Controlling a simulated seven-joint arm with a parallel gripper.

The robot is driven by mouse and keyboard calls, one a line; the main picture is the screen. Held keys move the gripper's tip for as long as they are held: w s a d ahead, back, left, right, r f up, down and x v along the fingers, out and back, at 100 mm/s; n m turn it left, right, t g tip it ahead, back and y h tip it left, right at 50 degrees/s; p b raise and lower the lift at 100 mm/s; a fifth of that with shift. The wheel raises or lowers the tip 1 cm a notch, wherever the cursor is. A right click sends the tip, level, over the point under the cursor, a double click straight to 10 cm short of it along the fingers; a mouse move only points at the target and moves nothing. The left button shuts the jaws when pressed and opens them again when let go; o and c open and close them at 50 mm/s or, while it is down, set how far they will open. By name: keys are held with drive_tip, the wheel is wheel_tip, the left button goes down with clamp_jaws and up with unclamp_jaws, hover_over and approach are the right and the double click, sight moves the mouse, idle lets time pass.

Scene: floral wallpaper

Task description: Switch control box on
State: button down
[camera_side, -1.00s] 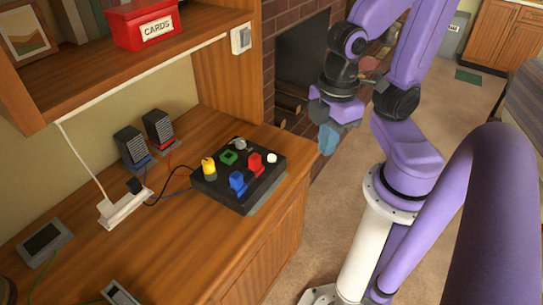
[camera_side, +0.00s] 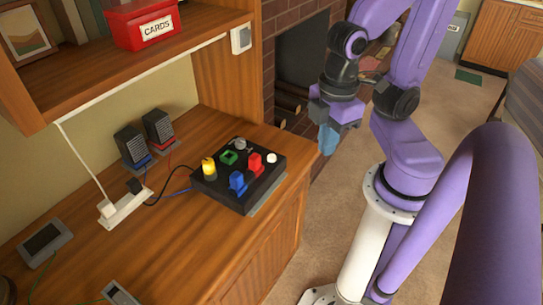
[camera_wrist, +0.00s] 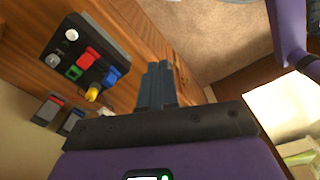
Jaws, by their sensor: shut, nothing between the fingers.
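The control box (camera_side: 268,174) is a black box near the desk's right edge in the side view. It carries a red switch (camera_side: 255,163), a blue switch (camera_side: 238,182), a green square frame (camera_side: 228,157), a white button (camera_side: 272,158), a grey knob (camera_side: 240,144) and a yellow lamp (camera_side: 208,166) that looks lit. In the wrist view the control box (camera_wrist: 97,36) is at upper left. My gripper (camera_side: 327,150) is shut and empty, in the air to the right of the box and apart from it. Its fingers also show in the wrist view (camera_wrist: 158,68).
Two small speakers (camera_side: 158,128) and a white power strip (camera_side: 125,208) with cables are left of the box on the desk (camera_side: 190,245). A shelf with a red cards box (camera_side: 145,25) overhangs at upper left. Bare desk lies in front of the box.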

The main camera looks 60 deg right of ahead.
drive_tip(key=shift+w, duration=0.1)
drive_tip(key=w+f+m+g+y, duration=0.1)
drive_tip(key=w+f+m+y, duration=0.2)
drive_tip(key=w+m, duration=0.5)
drive_tip(key=w+f+m+g+y, duration=0.1)
drive_tip(key=w+f+m+y, duration=0.15)
drive_tip(key=w+m, duration=0.6)
drive_tip(key=m+t, duration=0.9)
drive_tip(key=m, duration=0.6)
hover_over(275, 157)
drive_tip(key=shift+d+f, duration=0.1)
drive_tip(key=shift+f, duration=2.85)
drive_tip(key=shift+f, duration=0.1)
drive_tip(key=shift+f, duration=4.35)
